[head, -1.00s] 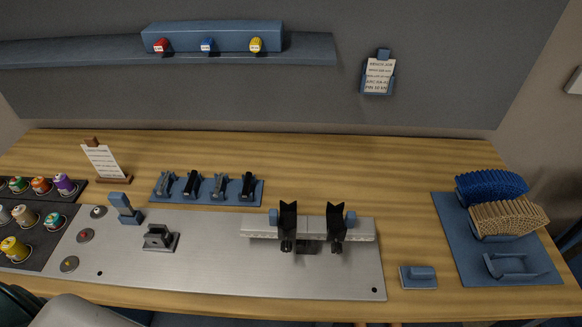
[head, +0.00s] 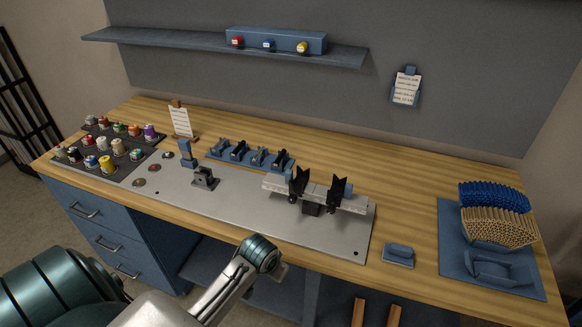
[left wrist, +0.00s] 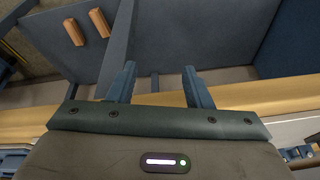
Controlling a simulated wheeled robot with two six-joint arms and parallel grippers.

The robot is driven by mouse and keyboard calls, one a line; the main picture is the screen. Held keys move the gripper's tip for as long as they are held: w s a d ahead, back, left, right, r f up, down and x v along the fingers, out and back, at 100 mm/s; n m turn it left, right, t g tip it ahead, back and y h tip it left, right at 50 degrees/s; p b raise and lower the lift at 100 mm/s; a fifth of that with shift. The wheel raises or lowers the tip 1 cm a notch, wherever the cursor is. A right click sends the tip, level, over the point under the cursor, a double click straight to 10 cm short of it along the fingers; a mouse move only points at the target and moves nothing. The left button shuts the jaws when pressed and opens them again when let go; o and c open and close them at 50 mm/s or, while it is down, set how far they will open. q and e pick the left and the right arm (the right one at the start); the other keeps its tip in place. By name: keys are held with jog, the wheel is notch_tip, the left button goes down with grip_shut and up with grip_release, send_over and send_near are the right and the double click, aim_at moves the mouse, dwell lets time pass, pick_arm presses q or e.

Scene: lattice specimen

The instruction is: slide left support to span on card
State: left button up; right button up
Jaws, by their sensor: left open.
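Two black V-shaped supports stand on a light grey rail (head: 268,187) at the right part of the metal plate. The left support (head: 299,184) is a short gap from the right support (head: 337,193). A white card (head: 407,88) hangs in a blue holder on the back wall; its writing is too small to read. My left arm comes in from the lower left in the head view, below the bench's front edge and apart from the supports. In the left wrist view my left gripper (left wrist: 160,84) is open, with nothing between its fingers. My right gripper is out of view.
A black clamp-like block (head: 205,178) and a blue upright block (head: 187,154) stand left of the rail. A blue rack (head: 231,157) of dark parts lies behind. Spools fill a dark tray at left. A blue block (head: 398,254) and blue mat (head: 458,262) are at right.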

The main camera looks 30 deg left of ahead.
pick_arm(q)
jog(key=w+r, duration=0.5)
jog(key=r, duration=0.2)
jog(key=n+p, duration=0.2)
jog(key=n, duration=0.1)
send_near(288, 171)
jog(key=shift+t, duration=0.4)
jog(key=p+x, duration=0.1)
jog(key=x, duration=0.2)
jog(key=p+x, duration=0.1)
jog(key=x, duration=0.2)
jog(key=p+x, duration=0.1)
jog(key=x, duration=0.2)
jog(key=shift+s+d+f, duration=0.15)
jog(key=shift+s+f, duration=0.05)
jog(key=shift+f, duration=0.15)
jog(key=shift+w+f, duration=0.15)
jog(key=shift+f, duration=0.25)
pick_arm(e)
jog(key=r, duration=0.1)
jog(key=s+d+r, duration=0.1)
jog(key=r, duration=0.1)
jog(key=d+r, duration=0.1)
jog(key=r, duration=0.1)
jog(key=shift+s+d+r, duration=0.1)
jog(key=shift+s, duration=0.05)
pick_arm(q)
jog(key=shift+c, duration=0.3)
